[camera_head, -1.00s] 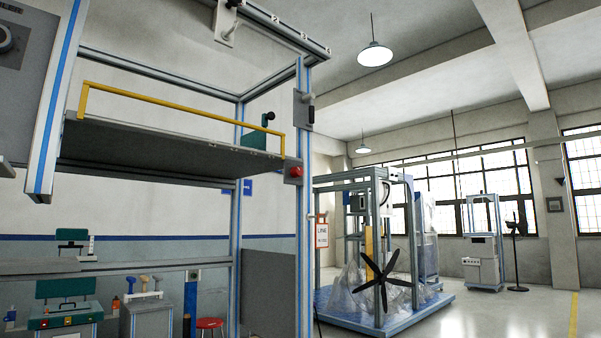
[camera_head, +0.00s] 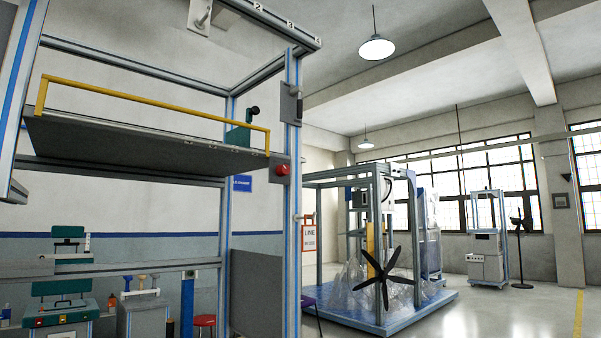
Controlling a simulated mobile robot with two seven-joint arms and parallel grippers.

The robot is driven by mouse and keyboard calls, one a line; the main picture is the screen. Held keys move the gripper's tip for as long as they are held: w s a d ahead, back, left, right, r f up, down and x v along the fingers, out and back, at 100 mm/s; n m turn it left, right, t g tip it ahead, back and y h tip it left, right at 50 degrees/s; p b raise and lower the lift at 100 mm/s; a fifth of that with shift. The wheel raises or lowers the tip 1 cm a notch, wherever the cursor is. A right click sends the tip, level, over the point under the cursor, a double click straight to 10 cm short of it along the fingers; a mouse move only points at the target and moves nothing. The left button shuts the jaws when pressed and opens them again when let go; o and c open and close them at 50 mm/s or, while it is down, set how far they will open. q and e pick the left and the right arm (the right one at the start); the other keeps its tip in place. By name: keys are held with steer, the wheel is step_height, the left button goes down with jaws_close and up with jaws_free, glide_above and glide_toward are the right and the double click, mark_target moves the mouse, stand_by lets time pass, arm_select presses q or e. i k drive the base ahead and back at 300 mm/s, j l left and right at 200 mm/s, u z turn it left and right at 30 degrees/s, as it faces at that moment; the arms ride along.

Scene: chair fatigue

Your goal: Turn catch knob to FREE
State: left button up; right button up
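Neither of my grippers is in view. I cannot tell for sure which part is the catch knob, and no FREE marking can be read. A tall metal frame (camera_head: 293,215) with blue stripes stands close on the left. On its right post are a grey plate with a dark handle or knob (camera_head: 299,108) and, lower down, a red round knob or button (camera_head: 282,170). A pale plate with a small lever (camera_head: 202,16) sits on the top beam, partly cut off by the picture's upper edge.
A grey platform (camera_head: 130,143) with a yellow rail (camera_head: 150,100) spans the frame. A blue-based machine (camera_head: 400,318) with a black star-shaped wheel (camera_head: 384,278) stands behind to the right. Floor at the right (camera_head: 520,315) is clear.

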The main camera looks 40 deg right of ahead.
mark_target(282, 170)
steer(key=l, duration=2.1)
steer(key=i+u, duration=0.05)
